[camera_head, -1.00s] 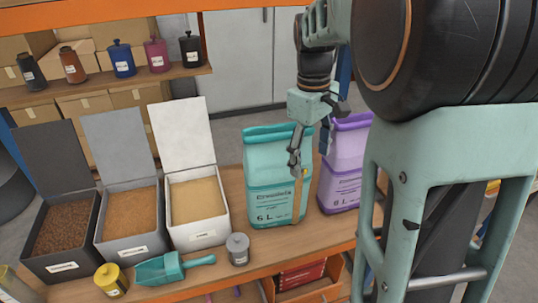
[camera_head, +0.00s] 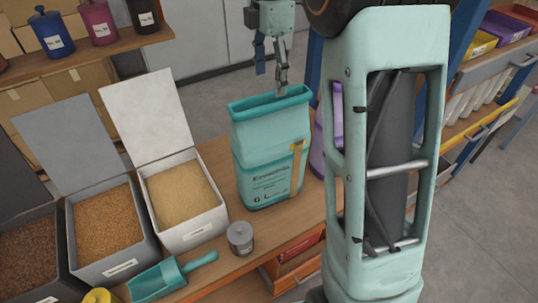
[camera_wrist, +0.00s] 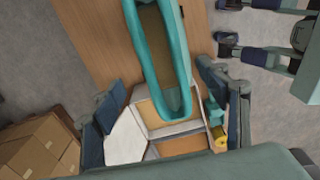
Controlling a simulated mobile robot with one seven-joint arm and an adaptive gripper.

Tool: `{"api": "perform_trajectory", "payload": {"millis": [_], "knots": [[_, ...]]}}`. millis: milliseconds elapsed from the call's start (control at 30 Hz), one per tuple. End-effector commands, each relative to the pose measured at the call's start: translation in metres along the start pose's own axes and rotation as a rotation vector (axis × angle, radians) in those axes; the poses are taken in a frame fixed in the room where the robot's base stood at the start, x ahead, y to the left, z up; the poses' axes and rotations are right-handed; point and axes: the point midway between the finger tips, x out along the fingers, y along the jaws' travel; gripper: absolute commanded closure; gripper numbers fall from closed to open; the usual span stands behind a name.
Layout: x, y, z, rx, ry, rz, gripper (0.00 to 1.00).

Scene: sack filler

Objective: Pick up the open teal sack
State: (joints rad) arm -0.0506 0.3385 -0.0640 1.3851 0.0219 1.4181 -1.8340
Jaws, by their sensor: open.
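The open teal sack (camera_head: 272,155) stands upright on the wooden bench, with printed text on its front and its mouth open at the top. In the wrist view the sack's rim (camera_wrist: 175,70) shows as a long teal loop around a dark brownish inside. My gripper (camera_head: 270,72) is open and empty, just above the back of the sack's mouth in the head view. In the wrist view its fingers stand apart at left and right, with the near end of the rim between them. I cannot tell whether a finger touches the rim.
A purple sack (camera_head: 317,150) stands right of the teal one, mostly hidden behind my arm. Left are lidded bins, including a white bin (camera_head: 190,225) of pale grain. Shelves line the right side.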

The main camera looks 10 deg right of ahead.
Motion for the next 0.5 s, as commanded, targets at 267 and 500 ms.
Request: {"api": "perform_trajectory", "payload": {"millis": [267,500], "knots": [[0.043,-0.001,0.0,0.001,0.0,-0.002,0.32],[0.063,-0.002,-0.001,0.002,0.001,-0.004,0.32]]}}
